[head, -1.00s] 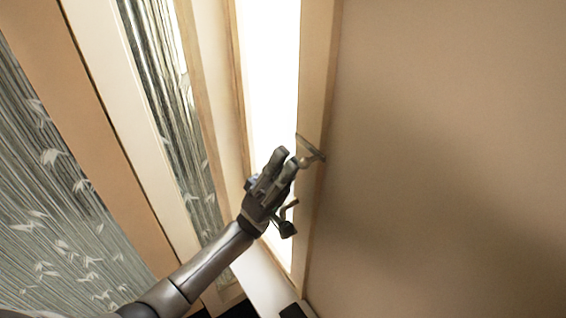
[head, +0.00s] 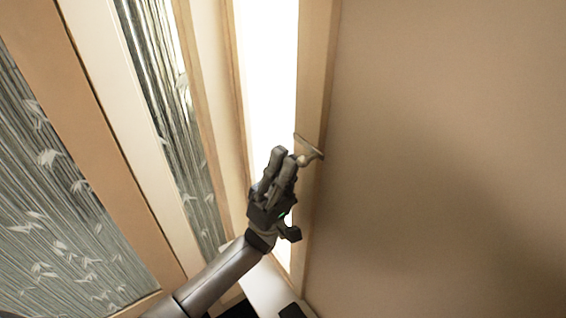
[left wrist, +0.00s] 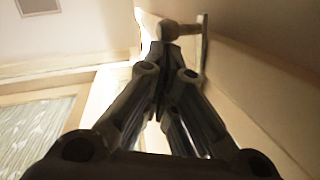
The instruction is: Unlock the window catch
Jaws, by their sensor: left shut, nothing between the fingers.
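The window catch (head: 310,148) is a small metal lever on the light wooden frame at the right of the bright window. My left gripper (head: 286,160) is shut and empty, its fingertips close beside the left side of the catch. In the left wrist view the catch (left wrist: 203,45) is a metal plate with a rounded knob (left wrist: 182,32) reaching left. My left fingertips (left wrist: 160,52) meet just below and left of that knob. I cannot tell whether they touch it. My right gripper is out of view.
A plain beige wall (head: 450,130) fills the right side, close to the catch. The bright window pane (head: 268,80) is behind my gripper. Panels with a bamboo pattern (head: 60,180) stand at the left. A white surface (head: 262,290) lies below.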

